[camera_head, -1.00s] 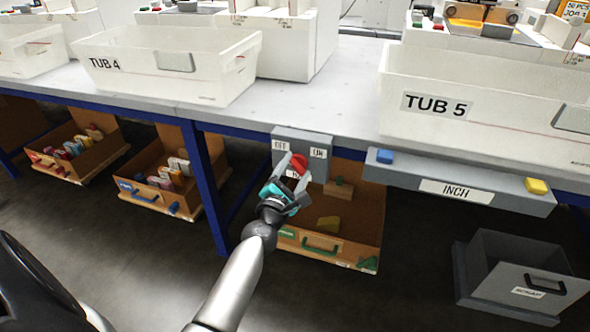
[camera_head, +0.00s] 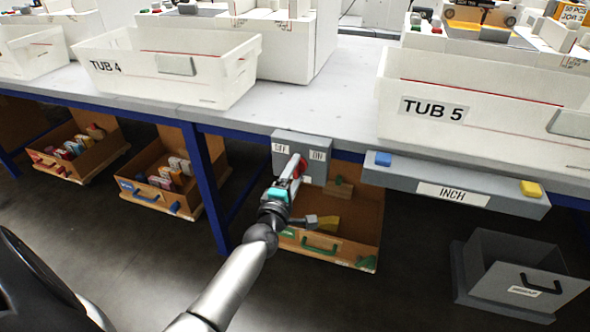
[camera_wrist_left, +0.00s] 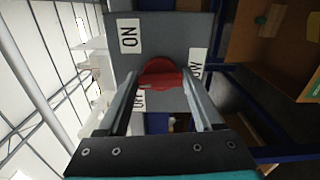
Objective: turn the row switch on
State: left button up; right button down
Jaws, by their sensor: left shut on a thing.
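The row switch is a grey box (camera_head: 318,168) under the table's front edge, with OFF at its left and ON at its right. Its red knob (camera_head: 302,164) is partly hidden by my left gripper (camera_head: 294,170) in the head view. In the left wrist view the red knob (camera_wrist_left: 160,74) sits between the two fingers of my left gripper (camera_wrist_left: 162,86), which are shut on it. The ON label (camera_wrist_left: 130,36) and part of the OFF label show there too. I cannot tell exactly where the knob points. My right gripper is out of view.
A grey INCH bar (camera_head: 410,180) with a blue and a yellow button is to the right. An orange-brown drawer (camera_head: 350,235) lies below the switch. A blue table leg (camera_head: 205,185) stands to the left. A grey scrap bin (camera_head: 515,275) is at the lower right.

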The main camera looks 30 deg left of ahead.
pick_arm(q)
jog(key=shift+m+p, duration=0.4)
jog(key=shift+m, duration=0.6)
jog(key=m+p, duration=0.2)
jog(key=m, duration=0.2)
jog(key=shift+m+p, duration=0.35)
jog(key=shift+m, duration=0.65)
jog(key=shift+f+m+p, duration=0.1)
jog(key=shift+m+p, duration=0.35)
jog(key=shift+m, duration=0.65)
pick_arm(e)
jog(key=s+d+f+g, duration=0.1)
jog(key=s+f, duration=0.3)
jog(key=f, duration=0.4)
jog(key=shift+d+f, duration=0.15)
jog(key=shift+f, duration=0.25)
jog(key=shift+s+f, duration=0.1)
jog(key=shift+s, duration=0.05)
pick_arm(q)
jog(key=o, duration=1.4)
jog(key=shift+c, duration=0.2)
jog(key=shift+s, duration=0.15)
